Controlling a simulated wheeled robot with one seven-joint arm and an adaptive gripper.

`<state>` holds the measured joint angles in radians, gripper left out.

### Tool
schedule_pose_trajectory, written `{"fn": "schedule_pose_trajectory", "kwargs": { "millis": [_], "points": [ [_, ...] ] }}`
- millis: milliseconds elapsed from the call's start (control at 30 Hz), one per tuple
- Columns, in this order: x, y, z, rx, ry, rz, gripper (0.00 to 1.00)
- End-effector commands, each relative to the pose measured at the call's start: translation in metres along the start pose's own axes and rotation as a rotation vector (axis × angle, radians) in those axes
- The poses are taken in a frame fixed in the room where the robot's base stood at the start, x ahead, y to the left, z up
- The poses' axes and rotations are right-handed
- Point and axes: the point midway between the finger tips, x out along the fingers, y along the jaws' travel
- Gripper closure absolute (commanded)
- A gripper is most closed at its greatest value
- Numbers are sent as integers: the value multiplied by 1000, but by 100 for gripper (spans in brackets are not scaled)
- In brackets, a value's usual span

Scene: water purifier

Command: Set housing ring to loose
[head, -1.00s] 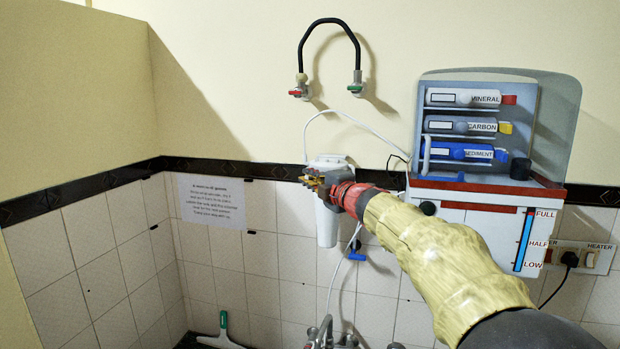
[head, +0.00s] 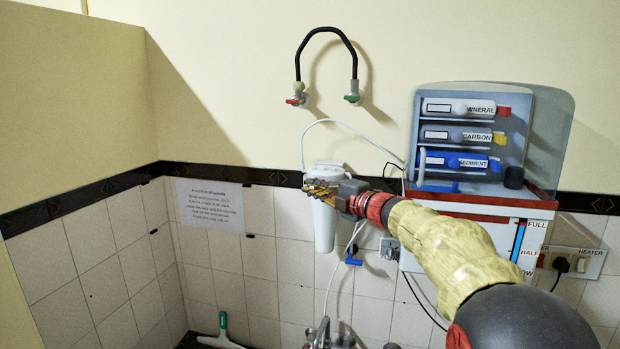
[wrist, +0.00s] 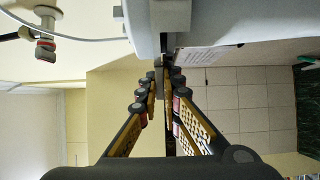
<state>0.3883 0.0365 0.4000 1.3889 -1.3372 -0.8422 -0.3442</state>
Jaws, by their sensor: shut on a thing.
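The white filter housing (head: 325,230) hangs upright on the tiled wall, left of the purifier cabinet. My gripper (head: 322,190) reaches in from the right and covers the housing's upper part, where the housing ring sits. In the wrist view the yellow-and-black fingers of my gripper (wrist: 162,75) come together at the edge of the large pale housing (wrist: 235,18). They are shut on a small part of the ring there. The fingers hide most of that part, and I cannot read the ring's setting.
The purifier cabinet (head: 470,225) with labelled cartridges stands right of the housing. A blue-handled valve (head: 354,258) and thin white tubes are below and beside the housing. A black hose (head: 328,28) with taps is above. A notice (head: 210,205) is on the left wall tiles.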

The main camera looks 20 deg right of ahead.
Motion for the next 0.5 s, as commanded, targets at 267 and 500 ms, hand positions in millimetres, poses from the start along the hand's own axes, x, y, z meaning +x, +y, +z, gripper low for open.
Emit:
{"fn": "schedule_pose_trajectory", "kwargs": {
  "millis": [267, 500],
  "points": [
    [-4, 0, 1, 0, 36, 0, 100],
    [-4, 0, 1, 0, 35, 0, 90]
  ]
}}
